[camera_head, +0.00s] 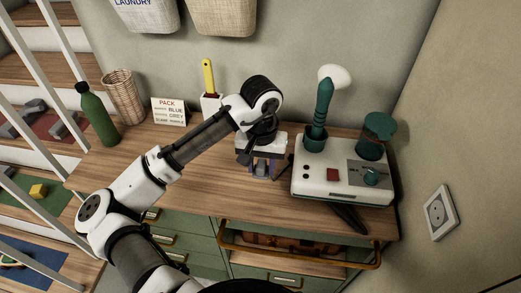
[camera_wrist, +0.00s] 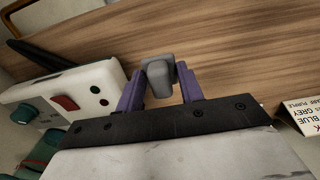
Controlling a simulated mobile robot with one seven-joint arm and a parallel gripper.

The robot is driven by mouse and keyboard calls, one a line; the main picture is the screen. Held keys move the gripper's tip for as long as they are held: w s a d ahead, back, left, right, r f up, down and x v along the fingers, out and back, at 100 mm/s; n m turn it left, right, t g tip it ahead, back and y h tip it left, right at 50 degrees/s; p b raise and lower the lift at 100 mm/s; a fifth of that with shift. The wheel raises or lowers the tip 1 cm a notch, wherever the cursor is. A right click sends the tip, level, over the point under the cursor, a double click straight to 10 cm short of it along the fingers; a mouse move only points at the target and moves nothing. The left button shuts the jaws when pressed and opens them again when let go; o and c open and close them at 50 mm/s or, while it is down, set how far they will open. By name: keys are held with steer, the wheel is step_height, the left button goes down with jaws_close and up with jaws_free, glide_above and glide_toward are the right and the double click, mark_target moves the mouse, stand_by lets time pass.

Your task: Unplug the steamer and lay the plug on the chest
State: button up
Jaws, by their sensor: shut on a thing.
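My gripper (camera_head: 262,168) is over the wooden top of the chest (camera_head: 225,175), just left of the steamer. In the wrist view its purple fingers (camera_wrist: 160,92) are shut on a grey plug (camera_wrist: 158,72), with bare wood behind it. I cannot tell whether the plug touches the wood. In the head view the plug is mostly hidden by the gripper. The wall socket (camera_head: 439,212) at right looks empty.
A green bottle (camera_head: 97,116), a wicker basket (camera_head: 123,97), a lettered card (camera_head: 169,111) and a yellow-handled item (camera_head: 208,78) stand along the back left. A drawer (camera_head: 300,262) stands open below the front edge. The top's left and middle front are clear.

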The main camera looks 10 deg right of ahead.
mark_target(261, 165)
steer(key=shift+s, duration=0.2)
stand_by(0.3)
steer(key=shift+f+b, duration=2.7)
steer(key=shift+f, duration=1.35)
steer(key=o, duration=1.4)
steer(key=shift+c, duration=0.2)
steer(key=shift+r, duration=0.1)
step_height(261, 165, up, 14)
steer(key=shift+f, duration=0.15)
